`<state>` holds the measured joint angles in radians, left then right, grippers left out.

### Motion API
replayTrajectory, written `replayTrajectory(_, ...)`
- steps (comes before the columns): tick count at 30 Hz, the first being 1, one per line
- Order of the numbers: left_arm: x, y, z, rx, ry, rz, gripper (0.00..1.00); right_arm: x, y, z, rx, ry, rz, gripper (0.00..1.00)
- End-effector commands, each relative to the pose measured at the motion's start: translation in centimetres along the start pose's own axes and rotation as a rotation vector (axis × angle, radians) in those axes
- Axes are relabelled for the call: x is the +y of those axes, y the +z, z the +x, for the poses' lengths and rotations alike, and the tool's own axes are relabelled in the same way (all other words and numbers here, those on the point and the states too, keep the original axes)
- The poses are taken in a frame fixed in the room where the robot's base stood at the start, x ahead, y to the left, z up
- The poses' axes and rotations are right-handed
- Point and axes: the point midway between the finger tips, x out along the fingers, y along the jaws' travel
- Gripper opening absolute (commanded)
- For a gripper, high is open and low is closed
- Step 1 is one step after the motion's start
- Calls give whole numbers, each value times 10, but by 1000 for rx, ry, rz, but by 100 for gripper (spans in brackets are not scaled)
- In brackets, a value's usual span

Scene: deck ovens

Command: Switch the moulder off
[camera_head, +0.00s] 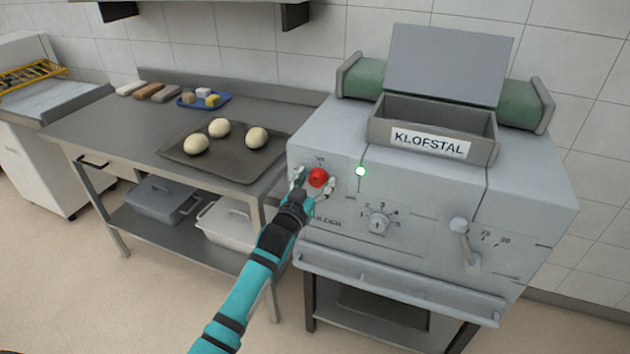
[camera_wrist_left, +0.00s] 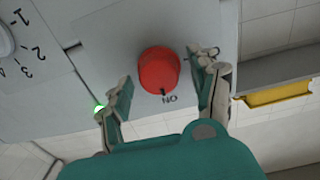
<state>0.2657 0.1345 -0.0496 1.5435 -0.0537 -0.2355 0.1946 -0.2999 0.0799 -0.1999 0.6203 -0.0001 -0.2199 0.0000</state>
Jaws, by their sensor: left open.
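The moulder (camera_head: 545,190) is a grey machine at the right of the head view. Its red rotary knob (camera_head: 318,177) is on the left of the front panel and also shows in the wrist view (camera_wrist_left: 158,70). An ON label sits by the knob, and a small dark mark on the knob's edge lies beside it. A green lamp (camera_head: 360,171) is lit right of the knob; it also glows in the wrist view (camera_wrist_left: 99,109). My left gripper (camera_head: 314,184) is open, with one finger on each side of the knob; contact cannot be told. My right gripper is out of view.
A numbered dial (camera_head: 378,223) and a lever (camera_head: 464,240) are farther right on the panel. A steel table (camera_head: 110,130) stands left, with a dark tray (camera_head: 230,168) of dough balls and a blue tray (camera_head: 222,98). A hopper box (camera_head: 405,110) sits on top of the machine.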

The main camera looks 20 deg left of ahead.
Motion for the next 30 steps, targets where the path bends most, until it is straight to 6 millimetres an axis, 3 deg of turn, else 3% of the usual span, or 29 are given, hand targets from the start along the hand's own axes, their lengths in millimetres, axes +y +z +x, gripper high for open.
replayTrajectory(8, 0, 0, 1, 0, 0, 0, 62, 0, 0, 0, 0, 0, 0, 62)
replayTrajectory(21, 0, 0, 1, -1, 0, -1, 8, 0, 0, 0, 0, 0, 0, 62)
replayTrajectory(30, 0, 0, 1, -1, 0, -47, 8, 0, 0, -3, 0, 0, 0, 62)
